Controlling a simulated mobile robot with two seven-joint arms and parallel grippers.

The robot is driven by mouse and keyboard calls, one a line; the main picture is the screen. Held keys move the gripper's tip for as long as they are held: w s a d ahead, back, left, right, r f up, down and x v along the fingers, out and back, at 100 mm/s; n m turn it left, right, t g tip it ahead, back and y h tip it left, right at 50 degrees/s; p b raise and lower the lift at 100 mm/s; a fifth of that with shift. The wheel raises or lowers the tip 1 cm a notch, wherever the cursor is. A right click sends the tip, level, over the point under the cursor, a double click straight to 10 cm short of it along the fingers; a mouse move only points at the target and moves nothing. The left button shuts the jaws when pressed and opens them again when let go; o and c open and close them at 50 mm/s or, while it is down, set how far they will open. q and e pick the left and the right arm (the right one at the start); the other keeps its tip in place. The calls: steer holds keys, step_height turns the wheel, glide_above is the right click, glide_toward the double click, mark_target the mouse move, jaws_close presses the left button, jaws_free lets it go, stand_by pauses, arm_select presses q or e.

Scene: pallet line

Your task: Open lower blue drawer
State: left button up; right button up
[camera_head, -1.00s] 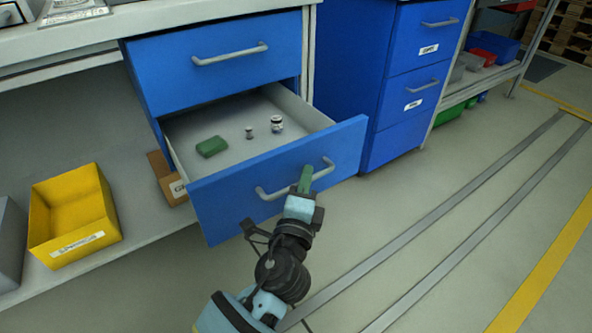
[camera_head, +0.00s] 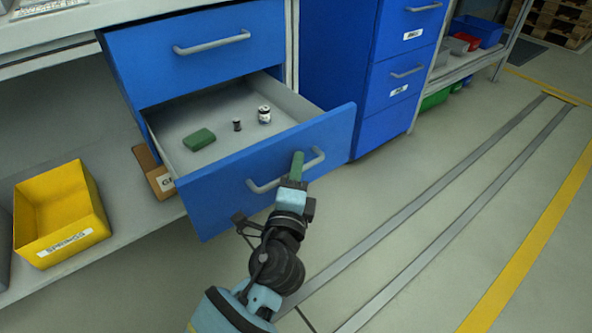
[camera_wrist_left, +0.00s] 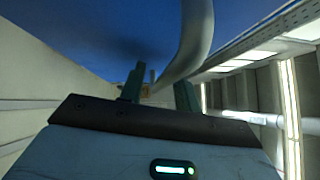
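The lower blue drawer (camera_head: 215,205) is pulled well out of the bench cabinet in the head view. Its grey bar handle (camera_head: 264,186) is on the front and shows large and curved in the wrist view (camera_wrist_left: 197,35). My left gripper (camera_head: 297,166) is at the right half of this handle, fingertips overlapping the bar. In the left wrist view its two fingers (camera_wrist_left: 160,90) stand apart, with the bar running down toward the gap between them. Exact contact is unclear. My right gripper is not in view.
Inside the drawer lie a green block (camera_head: 199,139) and two small cylinders (camera_head: 264,115). A yellow bin (camera_head: 60,215) stands on the lower shelf at left. Open floor lies to the right.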

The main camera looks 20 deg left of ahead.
arm_select(q)
steer(key=s+f, duration=0.1)
steer(key=s, duration=0.6)
steer(key=shift+s+d+p, duration=0.35)
steer(key=shift+d, duration=0.1)
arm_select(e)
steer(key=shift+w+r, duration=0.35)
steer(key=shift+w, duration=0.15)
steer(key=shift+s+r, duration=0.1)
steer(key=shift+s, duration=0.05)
